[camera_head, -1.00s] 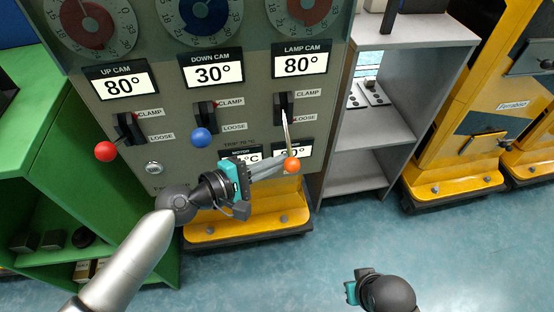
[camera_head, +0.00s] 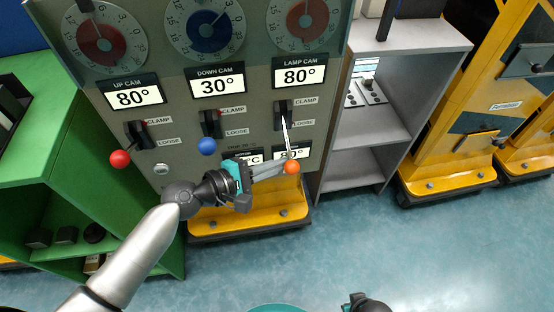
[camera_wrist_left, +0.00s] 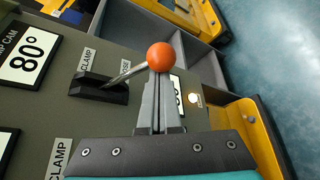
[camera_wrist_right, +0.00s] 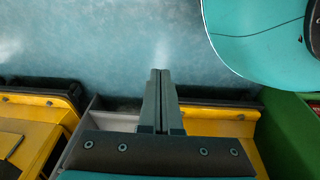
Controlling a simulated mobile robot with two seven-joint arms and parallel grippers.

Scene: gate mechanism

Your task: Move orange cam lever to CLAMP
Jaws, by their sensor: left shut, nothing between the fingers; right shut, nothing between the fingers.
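The orange ball (camera_head: 291,168) of the lamp cam lever hangs low on the panel, at the end of a thin metal rod (camera_head: 287,138). My right gripper (camera_wrist_right: 160,75) is shut and empty, pointing over bare floor.
A red-ball lever (camera_head: 120,158) and a blue-ball lever (camera_head: 207,146) are on the same panel to the left. A green shelf (camera_head: 80,200) stands left, a grey shelf (camera_head: 375,120) right, with yellow machines (camera_head: 455,130) beyond. The floor in front is clear.

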